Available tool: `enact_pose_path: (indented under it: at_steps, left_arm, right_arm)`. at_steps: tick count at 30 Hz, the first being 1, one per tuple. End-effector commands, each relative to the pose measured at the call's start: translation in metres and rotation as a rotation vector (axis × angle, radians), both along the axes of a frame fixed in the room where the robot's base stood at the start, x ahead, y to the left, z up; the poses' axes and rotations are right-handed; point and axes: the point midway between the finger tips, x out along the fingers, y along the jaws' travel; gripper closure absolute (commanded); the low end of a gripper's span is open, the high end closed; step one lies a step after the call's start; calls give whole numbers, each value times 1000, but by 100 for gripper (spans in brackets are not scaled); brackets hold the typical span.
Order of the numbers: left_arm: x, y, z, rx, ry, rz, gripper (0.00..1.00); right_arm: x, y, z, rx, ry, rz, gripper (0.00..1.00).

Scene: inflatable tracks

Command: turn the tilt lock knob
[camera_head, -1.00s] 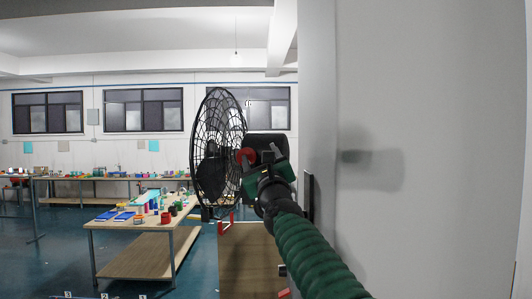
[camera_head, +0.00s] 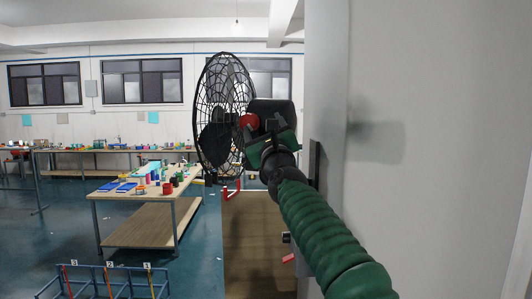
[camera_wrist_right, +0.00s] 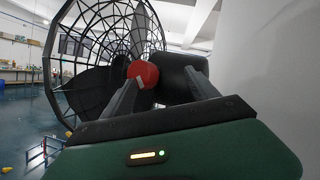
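The red tilt lock knob (camera_head: 249,122) is on the side of a black wall fan (camera_head: 222,115) with a round wire cage. My right gripper (camera_head: 268,130) is right at the knob, in front of the fan's dark motor housing (camera_head: 283,108). In the right wrist view the knob (camera_wrist_right: 143,72) shows beyond my fingers, close to the left fingertip, which overlaps its lower edge. The fingers (camera_wrist_right: 163,82) stand apart, with the housing (camera_wrist_right: 180,75) behind them. I cannot tell whether a finger touches the knob. My left gripper is not in view.
A large pale wall (camera_head: 430,150) stands close on the right of my right arm. A workbench (camera_head: 140,192) with small coloured items stands at left, with more benches along the back. A blue rack (camera_head: 105,270) is at the bottom left. Open floor lies between.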

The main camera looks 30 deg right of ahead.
Motion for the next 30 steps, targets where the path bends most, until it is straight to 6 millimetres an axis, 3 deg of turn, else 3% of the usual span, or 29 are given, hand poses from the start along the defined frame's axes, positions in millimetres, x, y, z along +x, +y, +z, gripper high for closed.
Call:
enact_pose_path:
  at_steps: [1,18,30]
  left_arm:
    - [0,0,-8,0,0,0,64]
    - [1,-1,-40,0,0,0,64]
    - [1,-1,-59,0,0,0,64]
  right_arm:
    - [-1,-3,-14,2,13,-7,32]
    - [-52,39,-21,-8,-2,4,32]
    - [-76,44,-34,-2,-1,4,32]
